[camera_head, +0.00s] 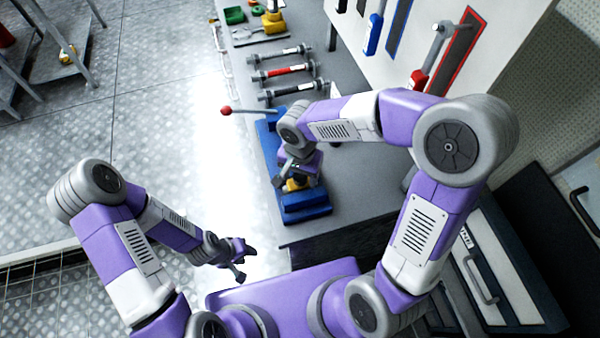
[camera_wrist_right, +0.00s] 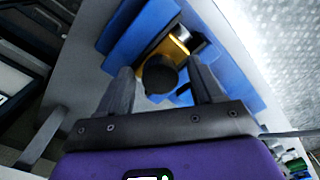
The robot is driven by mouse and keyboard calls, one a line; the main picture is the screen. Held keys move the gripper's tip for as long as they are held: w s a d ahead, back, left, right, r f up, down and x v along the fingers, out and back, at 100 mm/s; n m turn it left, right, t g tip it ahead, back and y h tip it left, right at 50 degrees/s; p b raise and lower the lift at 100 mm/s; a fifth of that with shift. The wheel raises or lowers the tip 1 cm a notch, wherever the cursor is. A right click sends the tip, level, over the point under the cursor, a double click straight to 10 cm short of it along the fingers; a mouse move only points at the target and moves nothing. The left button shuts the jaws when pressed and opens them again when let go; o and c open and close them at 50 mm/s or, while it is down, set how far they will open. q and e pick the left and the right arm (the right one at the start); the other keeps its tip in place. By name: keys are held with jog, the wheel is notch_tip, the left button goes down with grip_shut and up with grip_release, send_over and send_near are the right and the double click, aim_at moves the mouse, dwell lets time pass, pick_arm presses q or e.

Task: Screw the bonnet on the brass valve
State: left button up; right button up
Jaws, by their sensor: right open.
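The brass valve (camera_head: 297,184) is held in a blue vise (camera_head: 308,207) on the bench, largely hidden by my right gripper in the head view. The right wrist view shows its yellow body (camera_wrist_right: 168,48) with a silvery end between the blue jaws (camera_wrist_right: 140,30). A dark round part (camera_wrist_right: 160,74), perhaps the bonnet's top, stands on the near side of the valve. My right gripper (camera_wrist_right: 162,84) is open, its fingers on either side of this dark part, with gaps visible. My left gripper (camera_head: 243,261) is open and empty, away from the bench over the floor.
The vise handle has a red knob (camera_head: 226,110). Several bar-like tools (camera_head: 288,71) lie on the bench (camera_head: 350,190) beyond the vise. Tools hang on the white panel (camera_head: 500,50) at right.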

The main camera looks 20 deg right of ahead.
jog(key=c, duration=0.9)
jog(key=m, duration=1.9)
jog(key=shift+m, duration=0.3)
jog(key=o, duration=0.8)
